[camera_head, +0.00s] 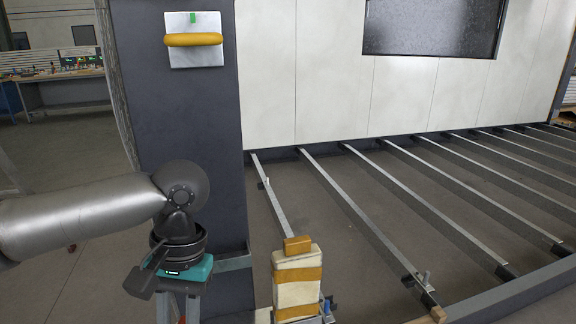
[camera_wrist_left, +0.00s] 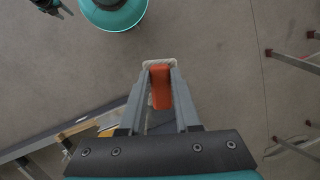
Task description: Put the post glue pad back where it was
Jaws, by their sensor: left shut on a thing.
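My left gripper (camera_head: 178,310) points down in front of the dark post (camera_head: 195,120), at the lower left of the head view. In the left wrist view its fingers (camera_wrist_left: 160,85) are shut on an orange piece with a pale rim (camera_wrist_left: 160,100). In the head view only a little red-orange of it shows at the bottom edge. I cannot tell for sure that it is the post glue pad. A pale square plate (camera_head: 207,57) with a yellow-orange roll (camera_head: 193,39) and a green tab is on the upper post. A dark shape, likely my right gripper (camera_wrist_left: 50,6), is cut off at the top left.
A cream bundle with orange bands (camera_head: 298,278) stands right of the gripper, at the near end of a metal bar. Several parallel bars (camera_head: 360,212) span the frame floor on the right. A pale panel wall (camera_head: 305,90) stands behind. Bare floor (camera_head: 60,135) lies left of the post.

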